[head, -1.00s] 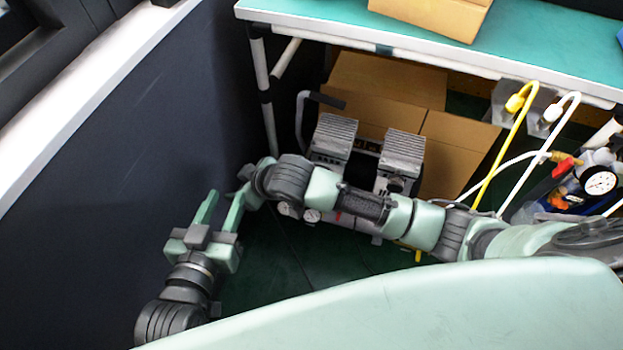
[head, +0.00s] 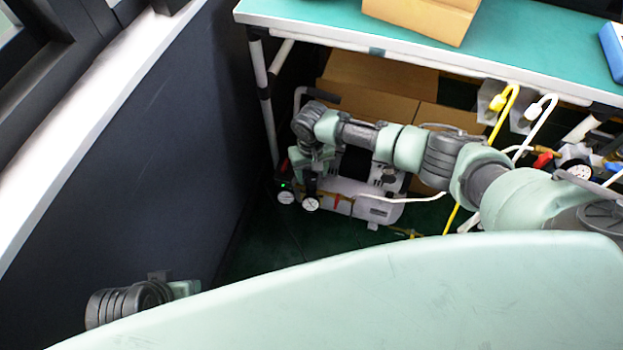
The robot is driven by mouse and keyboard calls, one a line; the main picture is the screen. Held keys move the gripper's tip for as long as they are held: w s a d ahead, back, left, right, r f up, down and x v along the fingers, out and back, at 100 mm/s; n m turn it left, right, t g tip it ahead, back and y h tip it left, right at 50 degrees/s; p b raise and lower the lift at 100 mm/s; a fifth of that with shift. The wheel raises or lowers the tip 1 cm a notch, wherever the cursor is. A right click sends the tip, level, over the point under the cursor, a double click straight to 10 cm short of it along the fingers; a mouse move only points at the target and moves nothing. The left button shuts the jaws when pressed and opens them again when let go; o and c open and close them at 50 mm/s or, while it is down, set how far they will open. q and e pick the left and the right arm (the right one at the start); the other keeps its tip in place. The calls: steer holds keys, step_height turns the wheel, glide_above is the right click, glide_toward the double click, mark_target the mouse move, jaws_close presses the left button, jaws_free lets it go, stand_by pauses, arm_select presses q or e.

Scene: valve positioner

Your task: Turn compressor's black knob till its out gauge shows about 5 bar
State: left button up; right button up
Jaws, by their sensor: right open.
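The compressor (head: 345,198) stands on the floor under the bench, with a silver tank and a green light at its left end. Two white-faced gauges show at its front: a left gauge (head: 285,197) and a right gauge (head: 311,204). Their needles are too small to read. My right gripper (head: 309,178) is open, pointing down over the compressor's left end just above the gauges. A dark upright part shows there; I cannot tell whether it is the black knob or whether the jaws are around it. My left gripper (head: 185,288) is low at left, mostly hidden behind my body.
The green-topped bench (head: 330,25) overhangs the compressor, with a white leg (head: 262,80) at left. Cardboard boxes (head: 375,98) stand behind it. Yellow (head: 498,112) and white (head: 533,125) hoses hang at right. A dark wall (head: 150,150) closes the left side.

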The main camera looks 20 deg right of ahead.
mark_target(312, 180)
steer(key=shift+f, duration=0.6)
steer(key=shift+f+b, duration=0.45)
steer(key=shift+f, duration=0.7)
arm_select(q)
steer(key=shift+s+r, duration=0.2)
arm_select(e)
jaws_close()
arm_select(q)
steer(key=shift+r, duration=0.15)
